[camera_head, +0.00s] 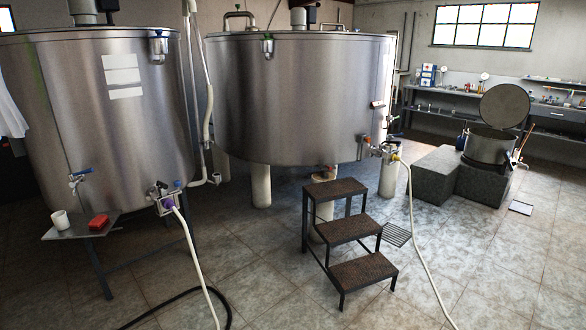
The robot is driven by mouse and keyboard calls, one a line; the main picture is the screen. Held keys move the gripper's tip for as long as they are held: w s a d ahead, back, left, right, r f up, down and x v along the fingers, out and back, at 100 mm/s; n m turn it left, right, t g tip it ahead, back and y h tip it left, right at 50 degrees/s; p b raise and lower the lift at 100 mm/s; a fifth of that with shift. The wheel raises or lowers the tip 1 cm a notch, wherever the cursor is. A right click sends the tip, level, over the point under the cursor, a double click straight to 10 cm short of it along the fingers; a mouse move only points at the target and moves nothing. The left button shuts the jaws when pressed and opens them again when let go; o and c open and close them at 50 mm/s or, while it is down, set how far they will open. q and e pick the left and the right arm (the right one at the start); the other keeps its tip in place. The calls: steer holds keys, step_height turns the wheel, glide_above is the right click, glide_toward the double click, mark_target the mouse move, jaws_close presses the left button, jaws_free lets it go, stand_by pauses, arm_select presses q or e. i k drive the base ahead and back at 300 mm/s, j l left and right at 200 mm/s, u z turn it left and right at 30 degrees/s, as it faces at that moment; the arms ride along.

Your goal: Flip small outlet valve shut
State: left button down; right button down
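A small valve with a blue lever handle (80,172) sits low on the front of the left steel tank (120,120). Its lever lies close to level, tilted slightly up to the right. A larger outlet fitting (163,198) with a purple part sits low on the same tank, with a pale hose running down from it. The right steel tank (290,100) has an outlet valve cluster (385,150) at its lower right, with a yellow part and another pale hose. Whether any valve is open or shut is too small to tell. Neither gripper is in view.
A small shelf table (72,232) below the blue lever holds a white cup (61,220) and a red block (98,222). Black steps (345,232) stand before the right tank. Hoses, including a black one (170,300), cross the tiled floor.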

mark_target(159, 184)
steer(key=i+u, duration=0.1)
steer(key=i, duration=0.55)
steer(key=i+l+u, duration=0.1)
steer(key=i, duration=0.55)
steer(key=i+l+u, duration=0.1)
steer(key=i, duration=0.5)
steer(key=i+l+u, duration=0.45)
steer(key=i, duration=0.2)
steer(key=i+l+u, duration=0.45)
steer(key=i, duration=0.2)
steer(key=l, duration=0.1)
